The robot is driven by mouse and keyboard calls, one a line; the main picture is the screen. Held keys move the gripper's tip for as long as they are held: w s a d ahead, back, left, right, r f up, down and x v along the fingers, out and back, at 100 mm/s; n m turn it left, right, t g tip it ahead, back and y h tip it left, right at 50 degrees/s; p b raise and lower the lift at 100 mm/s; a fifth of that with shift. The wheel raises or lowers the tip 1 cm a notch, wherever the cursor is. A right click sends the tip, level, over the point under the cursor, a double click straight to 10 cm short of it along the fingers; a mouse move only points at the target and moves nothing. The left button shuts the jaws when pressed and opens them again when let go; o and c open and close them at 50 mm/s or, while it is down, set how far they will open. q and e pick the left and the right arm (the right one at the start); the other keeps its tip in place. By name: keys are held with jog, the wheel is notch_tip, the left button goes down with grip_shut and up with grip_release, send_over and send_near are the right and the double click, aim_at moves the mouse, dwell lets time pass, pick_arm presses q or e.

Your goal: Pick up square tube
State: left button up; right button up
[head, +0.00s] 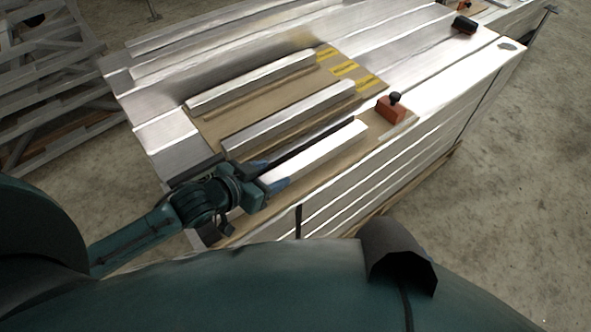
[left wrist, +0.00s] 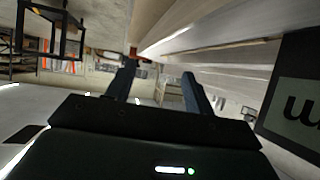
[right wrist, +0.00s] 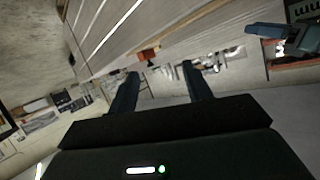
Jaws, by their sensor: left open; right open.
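Three pale metallic square tubes lie side by side on a brown board in the head view: a far one (head: 252,82), a middle one (head: 290,118) and a near one (head: 318,153). My left gripper (head: 268,176) is open at the left end of the near tube. Its blue fingertips appear on either side of that end; contact cannot be told. In the left wrist view the open left fingers (left wrist: 159,73) are empty at the tips, with pale long surfaces above. My right gripper (right wrist: 160,72) is open and empty in its wrist view; I cannot make it out in the head view.
The brown board (head: 212,124) with yellow labels rests on a stack of aluminium panels (head: 400,180). An orange block with a black knob (head: 391,108) stands beyond the near tube. A black object (head: 465,25) sits farther back. Bare floor is at right.

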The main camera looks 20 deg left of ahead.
aim_at(293, 166)
pick_arm(q)
jog(key=b+x, duration=0.1)
jog(key=x, duration=0.7)
jog(key=shift+w+f, duration=0.25)
jog(key=shift+c, duration=0.5)
grip_shut()
